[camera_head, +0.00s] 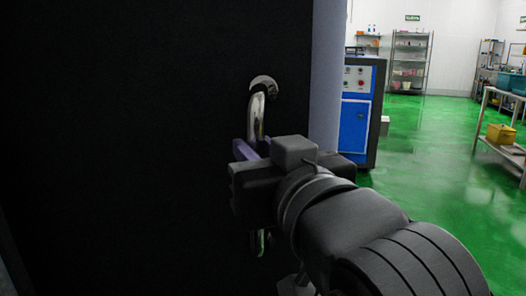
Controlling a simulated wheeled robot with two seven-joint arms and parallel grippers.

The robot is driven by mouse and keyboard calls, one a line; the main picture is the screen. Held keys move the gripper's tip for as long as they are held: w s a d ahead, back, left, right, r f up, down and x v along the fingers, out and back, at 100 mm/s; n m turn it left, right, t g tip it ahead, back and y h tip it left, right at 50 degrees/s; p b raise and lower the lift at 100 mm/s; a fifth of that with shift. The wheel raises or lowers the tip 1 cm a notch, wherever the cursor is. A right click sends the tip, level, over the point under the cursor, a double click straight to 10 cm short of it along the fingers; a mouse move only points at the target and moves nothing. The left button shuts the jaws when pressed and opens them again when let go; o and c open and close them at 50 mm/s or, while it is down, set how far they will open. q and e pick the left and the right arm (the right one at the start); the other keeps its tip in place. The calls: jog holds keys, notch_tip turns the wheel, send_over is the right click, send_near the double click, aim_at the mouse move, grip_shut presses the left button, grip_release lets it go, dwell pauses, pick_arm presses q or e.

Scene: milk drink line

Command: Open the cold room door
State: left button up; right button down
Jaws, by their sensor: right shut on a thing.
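The cold room door (130,130) is a large dark panel that fills the left and middle of the head view. A shiny metal bar handle (257,118) stands upright near its right side, with a round mount at the top. My right gripper (250,150) is at the middle of the handle and shut on it, and its body hides part of the bar. The lower end of the handle shows below the gripper. My left gripper is not in view.
A pale vertical edge (326,75) stands right of the door. Beyond it are a blue and grey machine (354,125), a metal shelf rack (409,62) and a table with a yellow box (501,134). The green floor (425,170) between them is open.

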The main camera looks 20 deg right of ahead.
jog(key=c, duration=1.3)
grip_release()
jog(key=shift+w+a+r, duration=0.1)
jog(key=shift+a, duration=0.2)
jog(key=shift+o, duration=0.2)
jog(key=s, duration=0.8)
